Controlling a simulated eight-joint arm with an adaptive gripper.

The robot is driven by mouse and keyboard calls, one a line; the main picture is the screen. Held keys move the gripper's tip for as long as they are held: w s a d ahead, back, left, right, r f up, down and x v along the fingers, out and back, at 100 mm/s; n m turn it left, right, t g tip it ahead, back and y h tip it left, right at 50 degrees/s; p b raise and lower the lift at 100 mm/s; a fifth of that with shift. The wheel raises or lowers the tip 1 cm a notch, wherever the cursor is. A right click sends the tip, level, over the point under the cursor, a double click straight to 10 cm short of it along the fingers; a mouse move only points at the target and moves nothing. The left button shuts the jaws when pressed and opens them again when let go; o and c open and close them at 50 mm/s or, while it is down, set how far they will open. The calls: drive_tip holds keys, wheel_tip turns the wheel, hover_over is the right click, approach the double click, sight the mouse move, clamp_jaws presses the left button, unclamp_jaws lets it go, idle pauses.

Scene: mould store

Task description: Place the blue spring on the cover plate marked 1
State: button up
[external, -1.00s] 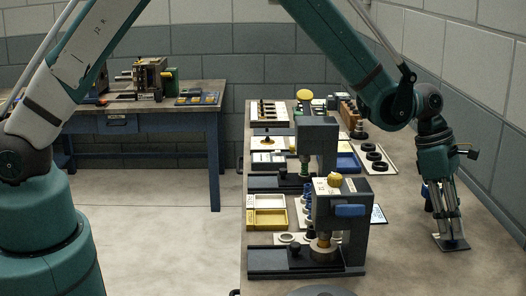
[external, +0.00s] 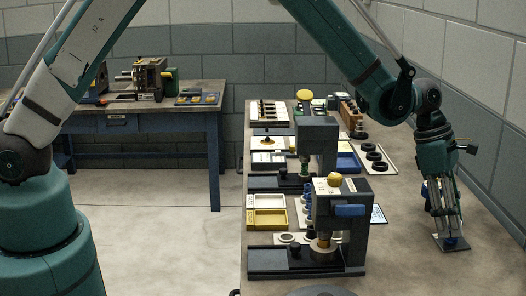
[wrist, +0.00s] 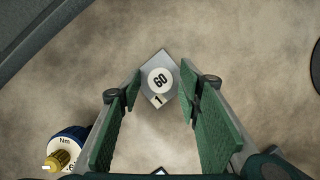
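In the external view my gripper (external: 449,236) points down over a grey plate (external: 455,247) near the right of the bench. I cannot make out the spring in the wrist view.
A blue dial with a yellow knob, marked Nm (wrist: 68,150), stands left of my fingers. Presses (external: 340,225), trays (external: 268,218) and black rings (external: 375,156) fill the bench's left and middle. A block wall (external: 475,120) bounds the right. The bench around the plate is mostly clear.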

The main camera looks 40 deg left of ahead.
drive_tip(key=v, duration=1.1)
idle(0.6)
drive_tip(key=s+a+r+m+t, duration=0.1)
drive_tip(key=s+a+r+m, duration=0.2)
drive_tip(key=a+r, duration=0.5)
drive_tip(key=s+a+r+m+t+y, duration=0.1)
drive_tip(key=s+a+r+m+t, duration=0.2)
drive_tip(key=a, duration=1)
drive_tip(key=s+a+r+m, duration=0.3)
drive_tip(key=a+r, duration=0.4)
drive_tip(key=a, duration=0.3)
drive_tip(key=s+a+m+t+y, duration=0.2)
drive_tip(key=s+a+m, duration=0.8)
drive_tip(key=s+a, duration=1.1)
drive_tip(key=shift+s+a+f+t+y, duration=0.4)
drive_tip(key=shift+a+y, duration=0.4)
drive_tip(key=shift+a, duration=0.4)
